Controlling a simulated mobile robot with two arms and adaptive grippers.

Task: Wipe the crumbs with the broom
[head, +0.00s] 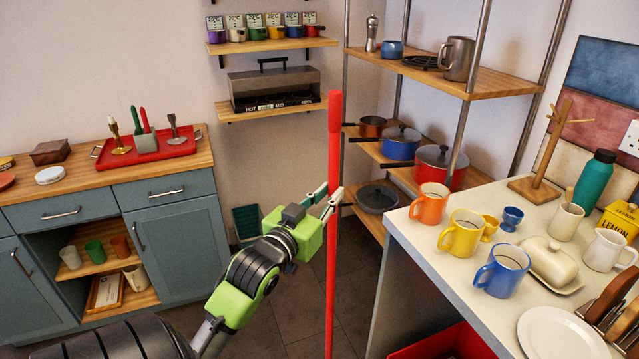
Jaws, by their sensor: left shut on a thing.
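My left gripper (332,203) is in the middle of the head view, on the end of my green and black arm. It is shut on a long red pole, the broom (334,140), which stands about upright. The broom's lower end runs out of the bottom of the picture, so its bristles are not in view. No crumbs can be made out on the visible grey floor tiles (290,310). My right gripper is not in view.
A white counter (455,285) with mugs, a butter dish (552,262) and a plate stands close on the right. A blue cabinet (180,245) is at left. A metal shelf rack (470,85) with pots stands behind. Tiled floor shows between cabinet and counter.

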